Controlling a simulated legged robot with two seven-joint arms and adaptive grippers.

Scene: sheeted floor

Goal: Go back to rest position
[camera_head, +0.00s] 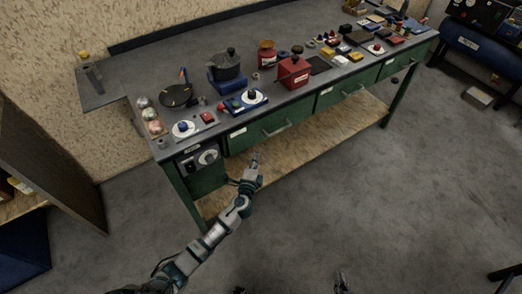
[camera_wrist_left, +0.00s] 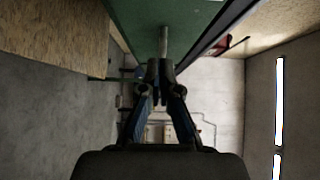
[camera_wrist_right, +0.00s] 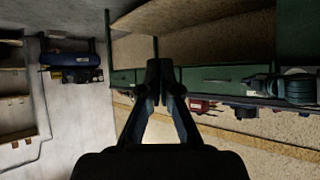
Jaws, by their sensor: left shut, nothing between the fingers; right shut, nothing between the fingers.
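My left gripper (camera_head: 255,158) reaches from the lower left to just below the front of the green workbench (camera_head: 322,98). In the left wrist view the closed fingers (camera_wrist_left: 160,69) have nothing between them, and a pale bar lies just beyond their tips against a green panel. I cannot tell whether they touch it. My right gripper (camera_head: 342,284) shows only in part at the bottom edge of the head view. In the right wrist view its fingers (camera_wrist_right: 159,70) are together and empty, well away from the workbench.
The benchtop holds a dark pot (camera_head: 227,65), a red box (camera_head: 294,73), a black pan (camera_head: 176,95) and several small items. A wooden lower shelf (camera_head: 300,135) lies under the drawers. Open grey floor (camera_head: 400,190) is at the right. A wooden cabinet (camera_head: 50,170) stands left.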

